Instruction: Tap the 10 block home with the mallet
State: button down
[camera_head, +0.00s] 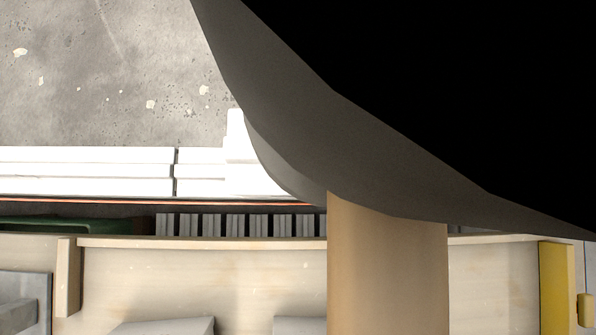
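A large dark, curved shape (300,130) fills the upper right, very close to the camera. A tan, wood-coloured cylinder (387,270) comes down from under it. They look like the mallet's head and handle, but I cannot be sure. My gripper's fingers do not show, so I cannot see what they hold. Two pale grey blocks (165,326) (300,326) are cut off by the bottom edge. I read no number on either, so I cannot tell which is the 10 block.
A pale wooden board or wall (200,275) runs across below, with a wooden upright (68,277) at left and a yellow post (556,285) at right. Behind it are a green item (70,225), a grey ribbed strip (240,225) and white ledges (90,170). Speckled concrete floor (100,70) lies beyond.

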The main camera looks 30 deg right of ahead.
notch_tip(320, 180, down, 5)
jog(key=b, duration=0.3)
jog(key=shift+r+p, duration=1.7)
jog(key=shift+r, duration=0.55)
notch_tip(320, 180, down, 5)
jog(key=b, duration=0.3)
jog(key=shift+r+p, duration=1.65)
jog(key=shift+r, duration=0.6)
